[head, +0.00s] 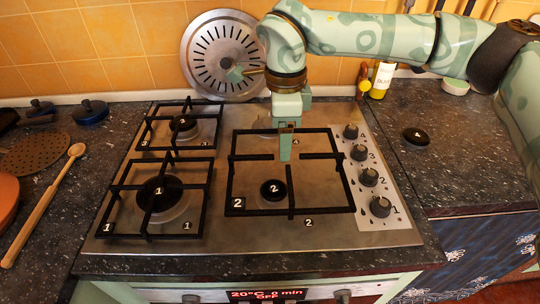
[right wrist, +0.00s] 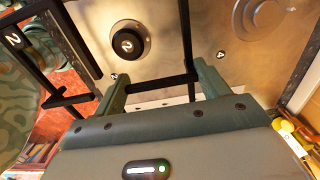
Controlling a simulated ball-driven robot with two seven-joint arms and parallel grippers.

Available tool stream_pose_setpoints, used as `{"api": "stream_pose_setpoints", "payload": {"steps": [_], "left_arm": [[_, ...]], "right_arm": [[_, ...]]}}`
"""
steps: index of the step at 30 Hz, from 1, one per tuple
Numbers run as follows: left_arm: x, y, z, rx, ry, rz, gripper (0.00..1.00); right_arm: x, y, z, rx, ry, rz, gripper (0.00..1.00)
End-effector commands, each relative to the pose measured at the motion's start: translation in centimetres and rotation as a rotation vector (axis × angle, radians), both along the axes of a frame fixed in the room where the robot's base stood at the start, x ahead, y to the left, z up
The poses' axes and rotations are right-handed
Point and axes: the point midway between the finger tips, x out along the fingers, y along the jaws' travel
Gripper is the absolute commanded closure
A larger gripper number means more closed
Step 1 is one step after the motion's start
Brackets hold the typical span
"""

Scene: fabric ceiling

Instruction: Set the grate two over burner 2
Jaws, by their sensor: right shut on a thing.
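Grate two (head: 291,209), a black square frame marked 2, is around burner 2 (head: 273,190) as seen from above. Its front bar lies behind the hob's own 2 label, and it looks raised above the steel; the exact gap is unclear. In the right wrist view the bar (right wrist: 160,85) runs between my right gripper's fingers (right wrist: 160,90), with burner 2 (right wrist: 127,41) beyond. My left gripper is not in view.
Burner 1 (head: 158,193) and the rear left burner (head: 183,123) have grates. Knobs (head: 381,206) line the hob's right side. A cap marked 4 (head: 415,137) lies on the right counter. A large slotted disc (head: 222,40) leans on the tiles. A wooden spoon (head: 40,210) lies left.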

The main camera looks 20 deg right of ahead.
Motion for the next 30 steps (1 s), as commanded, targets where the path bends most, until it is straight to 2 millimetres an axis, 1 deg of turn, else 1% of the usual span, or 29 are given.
{"api": "stream_pose_setpoints", "payload": {"steps": [1, 3, 8, 10, 12, 15, 23, 30], "left_arm": [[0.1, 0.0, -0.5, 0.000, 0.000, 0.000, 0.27], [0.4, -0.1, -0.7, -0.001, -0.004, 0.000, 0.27], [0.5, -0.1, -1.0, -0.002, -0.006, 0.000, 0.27], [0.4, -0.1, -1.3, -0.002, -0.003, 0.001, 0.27], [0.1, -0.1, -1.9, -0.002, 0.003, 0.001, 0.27], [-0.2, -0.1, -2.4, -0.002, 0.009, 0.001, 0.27], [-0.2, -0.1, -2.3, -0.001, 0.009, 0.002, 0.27], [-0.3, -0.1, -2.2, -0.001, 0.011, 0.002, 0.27]], "right_arm": [[0.4, 0.5, -1.0, 0.002, 0.002, 0.001, 0.62], [0.8, 0.9, -1.5, 0.002, 0.001, -0.001, 0.62], [1.3, 1.5, -2.2, 0.002, -0.001, -0.001, 0.62], [1.7, 1.9, -3.0, 0.002, -0.001, 0.000, 0.62], [1.6, 1.9, -4.5, 0.002, 0.003, 0.001, 0.62], [1.6, 1.8, -5.9, 0.002, 0.003, 0.000, 0.62], [1.6, 1.8, -5.7, 0.001, -0.002, -0.001, 0.62], [1.6, 1.8, -6.4, 0.001, -0.002, -0.001, 0.62]]}}
